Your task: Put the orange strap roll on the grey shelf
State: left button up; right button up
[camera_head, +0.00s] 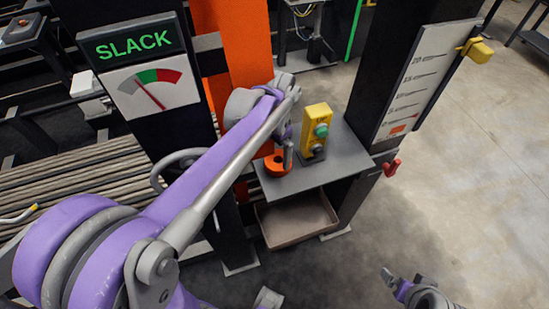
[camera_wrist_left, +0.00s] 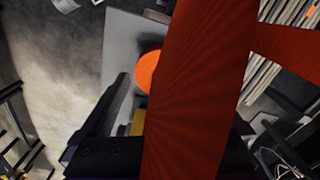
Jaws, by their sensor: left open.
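The orange strap roll (camera_head: 277,165) sits on the left part of the grey shelf (camera_head: 310,176) in the head view. In the left wrist view the orange roll (camera_wrist_left: 148,70) shows partly, against the grey shelf (camera_wrist_left: 118,45). My left gripper (camera_head: 287,153) is open, right beside the roll; I cannot tell whether they touch. One dark finger (camera_wrist_left: 103,112) shows in the wrist view; the other is hidden behind a large dark-orange surface. My right gripper (camera_head: 408,285) is at the bottom right of the head view, away from the shelf, its jaws unclear.
A yellow button box (camera_head: 316,124) stands on the shelf just right of the roll. A brown tray (camera_head: 298,219) lies below the shelf. An orange upright (camera_head: 246,45) and the dark SLACK post (camera_head: 180,130) stand close to my left arm. Open floor lies at right.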

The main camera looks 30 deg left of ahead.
pick_arm(q)
notch_tip(320, 180, up, 7)
jog(key=s+d+f+n+t, duration=0.1)
jog(key=s+d+f+t, duration=0.1)
jog(key=s+f, duration=0.3)
jog(key=s+d+f+n+t, duration=0.2)
jog(key=s+d+f+t, duration=0.1)
jog(key=s, duration=0.6)
notch_tip(320, 180, down, 3)
jog(key=shift+d+r+n, duration=0.2)
jog(key=shift+d+n, duration=0.1)
jog(key=shift+d, duration=0.25)
jog(key=shift+r+p, duration=0.1)
jog(key=shift+p, duration=0.25)
jog(key=shift+w+r+p, duration=0.2)
jog(key=shift+r+p, duration=0.3)
jog(key=shift+r, duration=0.1)
